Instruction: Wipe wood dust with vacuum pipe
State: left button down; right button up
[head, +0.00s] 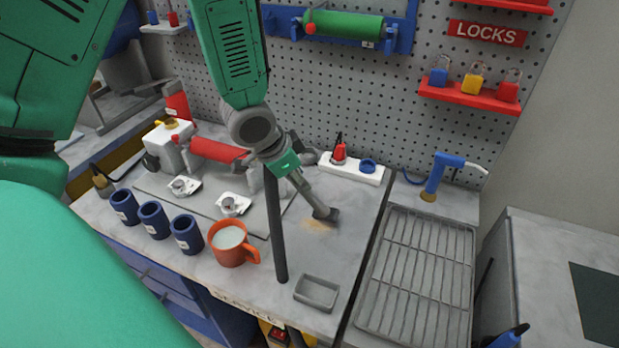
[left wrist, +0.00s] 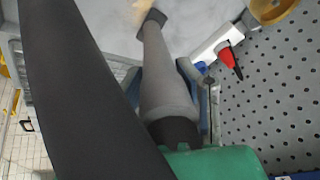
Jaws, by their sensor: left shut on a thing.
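My left gripper (head: 284,163) is shut on the grey vacuum pipe (head: 312,196), which slants down to the right over the workbench. Its dark nozzle (head: 327,215) is at the edge of a tan patch of wood dust (head: 314,225) on the grey top; I cannot tell if it touches. In the left wrist view the pipe (left wrist: 165,85) runs away from the gripper to its nozzle (left wrist: 154,19), beside the dust (left wrist: 133,10). A dark tube (head: 276,228) hangs below the gripper; its joint with the pipe is hidden. My right gripper is not in view.
An orange mug (head: 230,252) and several dark blue cups (head: 154,220) stand left of the tube. A small grey tray (head: 316,293) lies at the front. A wire rack (head: 418,275) is on the right. A white holder (head: 343,170) stands behind the dust, before the pegboard (head: 385,110).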

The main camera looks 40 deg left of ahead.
pick_arm(q)
jog(key=shift+s+a, duration=1)
jog(key=shift+a, duration=2.8)
jog(key=shift+w+d+b, duration=0.2)
jog(key=shift+d, duration=1.9)
jog(key=shift+w+d+b, duration=0.15)
jog(key=shift+d+b, duration=0.05)
jog(key=shift+d, duration=1.9)
jog(key=w+d, duration=0.1)
jog(key=d, duration=0.6)
jog(key=shift+w+f, duration=0.15)
jog(key=shift+w, duration=0.2)
notch_tip(320, 180, up, 6)
jog(key=shift+p, duration=0.4)
